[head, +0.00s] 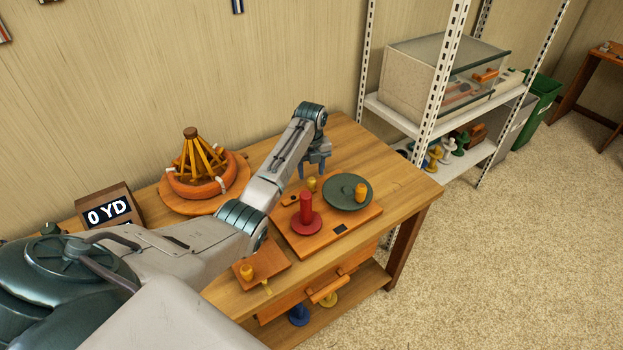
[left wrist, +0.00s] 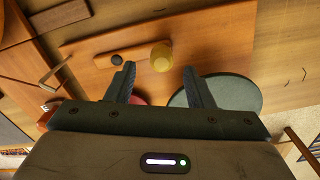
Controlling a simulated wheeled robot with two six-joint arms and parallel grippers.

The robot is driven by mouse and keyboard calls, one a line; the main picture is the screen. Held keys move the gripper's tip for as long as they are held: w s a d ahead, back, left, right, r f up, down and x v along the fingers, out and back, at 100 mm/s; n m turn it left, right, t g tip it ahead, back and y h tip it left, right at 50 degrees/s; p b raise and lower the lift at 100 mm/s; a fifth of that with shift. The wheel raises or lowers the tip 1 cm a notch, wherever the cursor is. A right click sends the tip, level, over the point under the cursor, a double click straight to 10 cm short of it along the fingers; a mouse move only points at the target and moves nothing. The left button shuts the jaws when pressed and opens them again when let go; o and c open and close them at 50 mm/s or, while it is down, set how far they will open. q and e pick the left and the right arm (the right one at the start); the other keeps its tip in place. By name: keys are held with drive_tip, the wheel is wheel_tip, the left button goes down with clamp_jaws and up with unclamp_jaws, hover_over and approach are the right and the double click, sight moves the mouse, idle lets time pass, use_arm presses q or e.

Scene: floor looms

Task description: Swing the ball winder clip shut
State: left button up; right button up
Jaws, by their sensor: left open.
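The ball winder is an orange wooden base (head: 297,240) on the table, carrying a red spool (head: 306,214), a green disc (head: 340,191) with an orange knob (head: 361,192), and a small yellow peg (head: 311,184). My left gripper (head: 318,172) is above its back edge, behind the peg. In the left wrist view my left gripper (left wrist: 160,84) is open and empty, with the yellow peg (left wrist: 161,56) ahead between its fingers and the green disc (left wrist: 232,92) partly behind one finger. A thin bent metal piece (left wrist: 57,72) shows there; I cannot tell whether it is the clip. My right gripper is out of view.
A wooden swift (head: 190,165) stands on a round base at the back, left of my arm. A box reading "0 YD" (head: 108,213) is further left. A small board (head: 262,265) with a yellow knob lies in front. The table's right end (head: 400,185) is clear.

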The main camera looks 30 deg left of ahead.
sight(311, 179)
use_arm(q)
drive_tip(key=shift+w+f+p, duration=0.1)
drive_tip(key=shift+f+p, duration=0.2)
drive_tip(key=shift+f, duration=2.25)
clamp_jaws()
